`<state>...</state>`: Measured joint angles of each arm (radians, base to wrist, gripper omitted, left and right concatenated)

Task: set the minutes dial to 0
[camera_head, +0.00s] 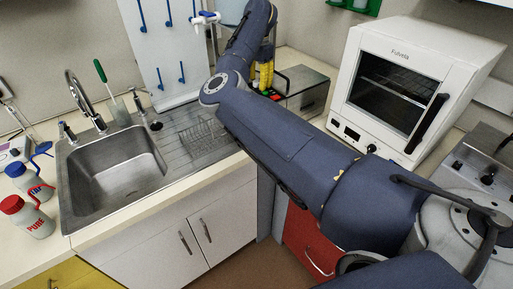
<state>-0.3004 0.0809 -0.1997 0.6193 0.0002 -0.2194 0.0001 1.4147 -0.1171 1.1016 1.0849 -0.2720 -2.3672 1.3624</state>
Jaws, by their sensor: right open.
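My right arm reaches across the picture from the lower right to the back counter. My right gripper (263,82) points down there, beside the left end of a low metal box device (304,88). Yellow parts show at the gripper; its fingers are small and partly hidden by my arm, and nothing is seen held between them. Small red and green parts sit on the device near the fingertips. I cannot make out a minutes dial or its reading; contact with one cannot be told. My left gripper is not in view.
A white oven (343,110) with a small dark knob (371,149) stands on the right. A steel sink (112,178) with a tap is on the left. Red-capped (28,217) and blue-capped (28,183) bottles stand at the far left.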

